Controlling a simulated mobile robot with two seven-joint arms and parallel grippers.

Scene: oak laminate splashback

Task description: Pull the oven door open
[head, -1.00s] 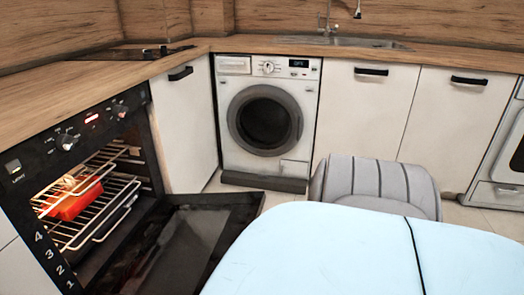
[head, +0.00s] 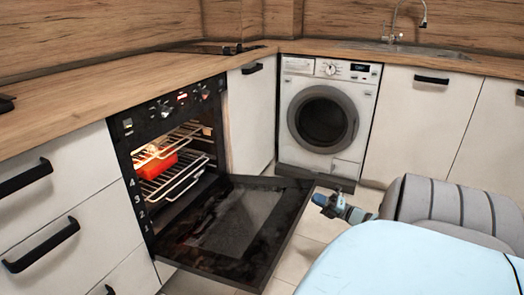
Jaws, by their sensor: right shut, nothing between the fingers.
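The oven (head: 128,150) is on the left, with its cavity lit. Its dark oven door (head: 235,222) is hinged down and lies far open, with its inner glass facing up. A red dish (head: 155,161) sits on a wire rack (head: 172,178) inside. My right gripper (head: 318,199) is shut and empty just right of the door's outer edge. I cannot tell if it touches the door. The door's handle is hidden. My left gripper is not in view.
A washing machine (head: 322,118) stands behind the door's far side. White drawers (head: 65,190) flank the oven on the left, and a white cabinet (head: 250,120) on the right. Tiled floor (head: 300,245) shows beyond the door's outer edge.

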